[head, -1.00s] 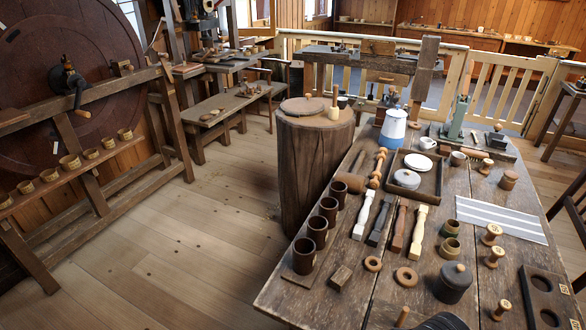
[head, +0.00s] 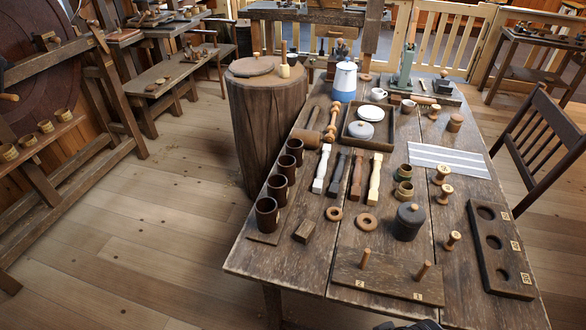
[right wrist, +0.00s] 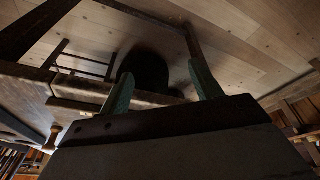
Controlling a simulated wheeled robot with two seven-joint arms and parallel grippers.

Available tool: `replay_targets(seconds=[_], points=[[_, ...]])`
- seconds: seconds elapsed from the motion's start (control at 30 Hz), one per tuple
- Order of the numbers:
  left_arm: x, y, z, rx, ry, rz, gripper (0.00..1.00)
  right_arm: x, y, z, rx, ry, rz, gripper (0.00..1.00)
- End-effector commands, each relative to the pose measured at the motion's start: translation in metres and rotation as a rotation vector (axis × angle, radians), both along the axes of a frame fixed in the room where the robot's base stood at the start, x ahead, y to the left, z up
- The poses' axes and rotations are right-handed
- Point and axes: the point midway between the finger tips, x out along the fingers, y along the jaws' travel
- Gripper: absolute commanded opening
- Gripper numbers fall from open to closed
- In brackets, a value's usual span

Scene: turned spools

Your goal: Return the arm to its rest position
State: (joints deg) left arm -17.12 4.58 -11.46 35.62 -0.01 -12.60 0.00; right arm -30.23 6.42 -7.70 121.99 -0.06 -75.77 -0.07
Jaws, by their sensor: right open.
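My right gripper (right wrist: 161,70) shows in the right wrist view with its two green fingers apart and nothing between them. Floorboards and a dark round shape lie beyond the fingers. In the head view only a dark part of my own arm shows at the bottom edge, and its fingers cannot be made out there. My left gripper is in neither current view. Turned wooden spools (head: 453,240) stand on the right part of the workbench (head: 320,258). A board with two upright pegs (head: 390,278) lies near the front edge, with number labels.
A dark board with round recesses (head: 500,250) lies at the right. Brown cups (head: 267,215) line the left edge; a lidded dark pot (head: 408,222) stands mid-bench. A stump (head: 265,120) stands left of the bench, a chair (head: 535,140) right. Floor at left is open.

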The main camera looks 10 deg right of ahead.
Motion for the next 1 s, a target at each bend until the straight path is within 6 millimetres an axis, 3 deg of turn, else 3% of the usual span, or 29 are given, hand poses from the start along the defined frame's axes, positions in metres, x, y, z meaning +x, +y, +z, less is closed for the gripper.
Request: replay_targets(seconds=[0.27, 0.47, 0.6, 0.8, 1.0], points=[[0.0, 0.0, 0.0, 0.0, 0.001, 0.0, 0.36, -0.018, -0.001, -0.113, -0.003, 0.057, 0.008, 0.64], [-0.001, 0.0, 0.0, 0.0, 0.001, 0.0, 0.36, -0.055, -0.006, -0.191, -0.008, 0.096, 0.016, 0.64], [-0.001, 0.0, 0.0, 0.0, 0.002, 0.0, 0.36, -0.092, -0.012, -0.236, -0.011, 0.123, 0.022, 0.64], [-0.001, 0.0, 0.0, 0.0, 0.002, 0.0, 0.36, -0.149, -0.022, -0.28, -0.017, 0.156, 0.03, 0.64], [-0.001, 0.0, 0.0, 0.001, 0.003, 0.0, 0.36, -0.187, -0.03, -0.297, -0.02, 0.174, 0.036, 0.64]])
